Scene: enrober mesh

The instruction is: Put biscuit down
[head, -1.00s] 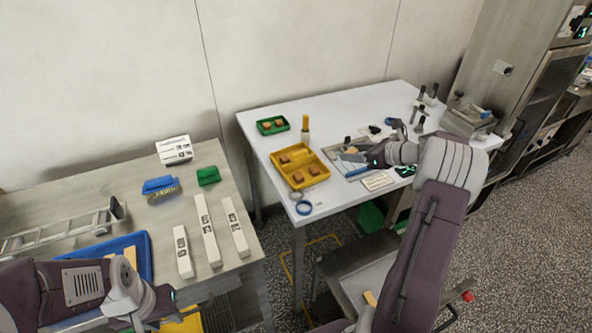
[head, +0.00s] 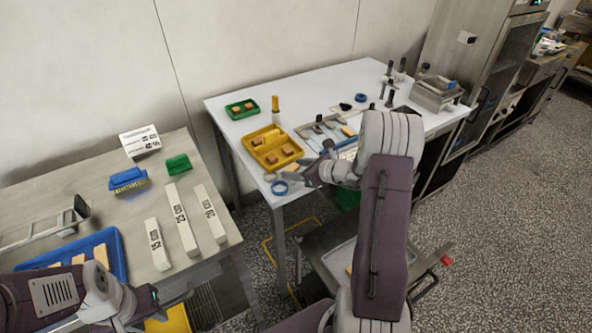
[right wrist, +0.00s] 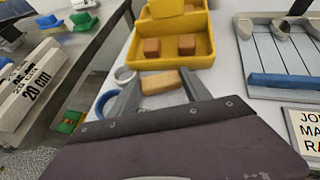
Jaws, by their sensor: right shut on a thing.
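My right gripper (right wrist: 160,92) is shut on a tan biscuit (right wrist: 160,81), which sits between its fingertips in the right wrist view. The biscuit also shows in the head view (head: 290,168), just off the near side of the yellow tray (head: 254,154). I cannot tell whether it touches the white table (head: 330,93). The tray holds more biscuits; two (right wrist: 152,48) (right wrist: 186,44) lie side by side in its near compartment.
A blue ring (head: 279,188) lies by the table's front left corner. A green tray (head: 241,109) with biscuits stands behind the yellow tray. A metal fixture with a blue bar (right wrist: 285,80) is at right. White bars (head: 181,220) lie on the left bench.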

